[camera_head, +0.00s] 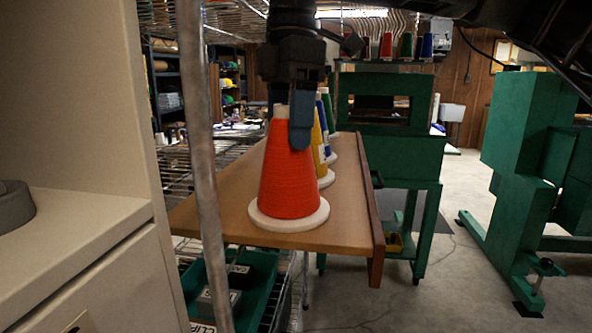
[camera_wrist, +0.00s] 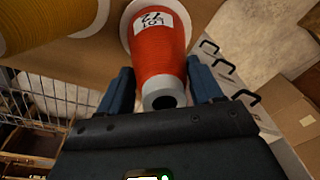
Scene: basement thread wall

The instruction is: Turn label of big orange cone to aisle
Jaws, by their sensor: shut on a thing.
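The big orange cone (camera_head: 288,178) stands upright on a white round base (camera_head: 289,216) near the close end of a wooden shelf board. My gripper (camera_head: 300,135) comes down from above and is shut on the cone's upper part. One blue finger shows in front of the cone in the head view. In the wrist view the orange cone (camera_wrist: 160,50) lies between both blue fingers, its grey hollow tip toward the camera. Its white label (camera_wrist: 153,22) with dark writing faces the wrist camera. No label shows on the cone's side in the head view.
A metal post (camera_head: 205,170) and a pale cabinet (camera_head: 80,220) are at the left. A green machine (camera_head: 390,135) stands behind; the floor at right is partly clear.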

